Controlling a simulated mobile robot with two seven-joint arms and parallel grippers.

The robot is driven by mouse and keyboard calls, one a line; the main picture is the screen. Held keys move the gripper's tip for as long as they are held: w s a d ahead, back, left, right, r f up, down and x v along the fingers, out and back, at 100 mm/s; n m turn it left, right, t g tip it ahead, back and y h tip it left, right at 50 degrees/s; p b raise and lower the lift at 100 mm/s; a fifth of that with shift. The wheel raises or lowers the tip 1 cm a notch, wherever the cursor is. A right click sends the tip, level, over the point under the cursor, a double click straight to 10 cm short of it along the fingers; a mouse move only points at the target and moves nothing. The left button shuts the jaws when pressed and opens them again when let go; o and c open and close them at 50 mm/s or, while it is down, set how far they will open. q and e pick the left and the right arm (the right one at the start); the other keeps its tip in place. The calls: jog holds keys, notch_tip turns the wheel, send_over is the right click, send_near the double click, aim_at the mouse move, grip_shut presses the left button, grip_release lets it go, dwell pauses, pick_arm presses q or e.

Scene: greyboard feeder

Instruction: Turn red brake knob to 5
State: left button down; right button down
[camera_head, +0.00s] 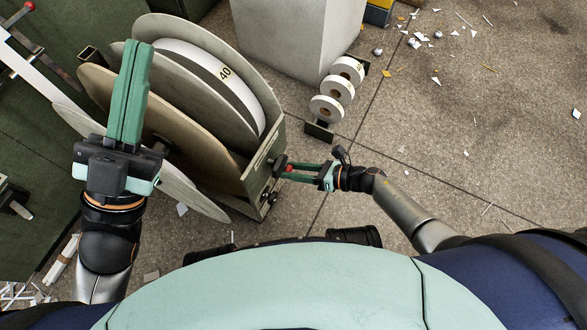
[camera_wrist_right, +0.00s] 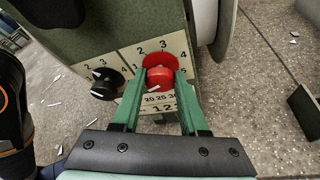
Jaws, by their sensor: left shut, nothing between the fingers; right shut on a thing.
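The red brake knob (camera_wrist_right: 160,76) is on the feeder's end panel (camera_wrist_right: 190,100), with a numbered scale around it; 2 and 3 show above it, and the rest of its scale is partly hidden by the fingers. My right gripper (camera_wrist_right: 160,90) is shut on the red knob, one green finger on each side. In the head view my right gripper (camera_head: 288,170) reaches the panel from the right, with a bit of red between its fingertips. My left gripper (camera_head: 136,48) is shut and empty, raised in front of the feeder's left side.
A black knob (camera_wrist_right: 106,84) with its own numbered scale sits left of the red one. Paper scraps litter the open floor at right.

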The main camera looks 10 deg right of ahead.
jog(key=shift+w+d+f+m+g+y, duration=0.1)
jog(key=shift+m+g+y, duration=0.25)
jog(key=shift+m, duration=0.35)
jog(key=shift+d+m+g+y, duration=0.1)
jog(key=shift+m+g+y, duration=0.2)
jog(key=shift+m, duration=0.4)
jog(key=shift+c, duration=2.2)
grip_release()
jog(key=shift+a, duration=0.1)
jog(key=p+v, duration=0.2)
jog(key=v, duration=1)
jog(key=shift+d+p, duration=0.25)
jog(key=shift+p, duration=0.1)
